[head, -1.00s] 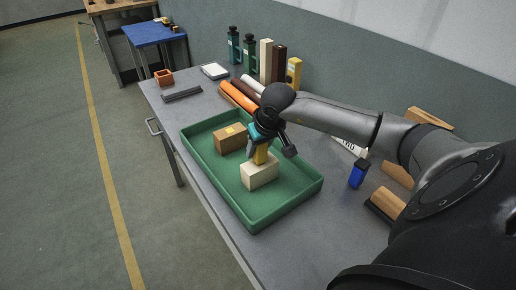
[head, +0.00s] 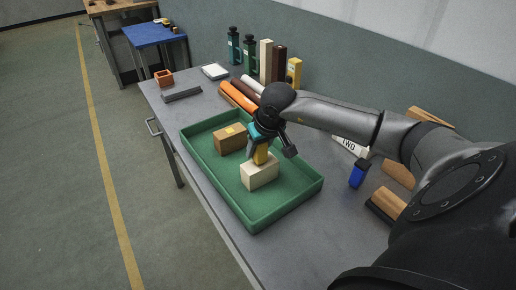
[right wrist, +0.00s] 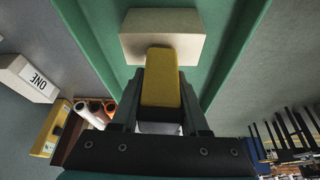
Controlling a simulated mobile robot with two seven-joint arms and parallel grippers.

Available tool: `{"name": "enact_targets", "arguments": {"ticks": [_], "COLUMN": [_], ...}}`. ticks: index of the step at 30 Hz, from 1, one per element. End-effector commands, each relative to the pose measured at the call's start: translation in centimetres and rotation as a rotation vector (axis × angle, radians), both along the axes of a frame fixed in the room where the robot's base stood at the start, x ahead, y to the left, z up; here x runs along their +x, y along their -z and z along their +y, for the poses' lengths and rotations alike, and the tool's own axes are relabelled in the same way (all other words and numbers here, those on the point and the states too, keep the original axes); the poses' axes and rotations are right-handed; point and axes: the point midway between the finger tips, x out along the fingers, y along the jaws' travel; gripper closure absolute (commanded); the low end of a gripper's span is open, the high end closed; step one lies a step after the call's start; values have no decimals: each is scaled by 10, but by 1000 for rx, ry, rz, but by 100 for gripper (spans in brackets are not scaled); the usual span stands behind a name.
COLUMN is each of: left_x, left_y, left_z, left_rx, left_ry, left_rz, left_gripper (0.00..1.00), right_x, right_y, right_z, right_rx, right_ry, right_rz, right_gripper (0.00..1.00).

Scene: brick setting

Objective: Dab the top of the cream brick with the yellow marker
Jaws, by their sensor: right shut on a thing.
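The cream brick (head: 258,176) lies in the front half of the green tray (head: 212,185); it also shows at the top of the right wrist view (right wrist: 165,22). My right gripper (head: 255,153) is above the brick, shut on the yellow marker (head: 261,158). In the right wrist view, the marker (right wrist: 160,90) sits between the fingers, its far end overlapping the brick's edge. The marker's lower end is at the brick's top; I cannot tell whether they touch. No yellow mark shows on the visible part of the brick's top. My left gripper is out of view.
A brown brick (head: 230,142) with a yellow patch on top lies behind the cream one in the tray. A blue object (head: 358,174) stands right of the tray. The tray's front right corner is clear.

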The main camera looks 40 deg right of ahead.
Motion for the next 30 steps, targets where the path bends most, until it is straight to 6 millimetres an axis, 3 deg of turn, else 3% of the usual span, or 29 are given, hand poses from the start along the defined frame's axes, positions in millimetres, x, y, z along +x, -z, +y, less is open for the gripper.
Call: {"name": "enact_targets", "arguments": {"ticks": [10,30], "left_x": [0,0], "left_y": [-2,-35], "left_z": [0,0], "left_rx": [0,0], "left_ry": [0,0], "left_rz": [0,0], "left_gripper": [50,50], "right_x": [-3,-1], "right_y": [2,-56], "right_z": [1,0], "right_rx": [1,1], "right_ry": [-1,0], "right_rz": [14,3], "right_gripper": [91,91]}}
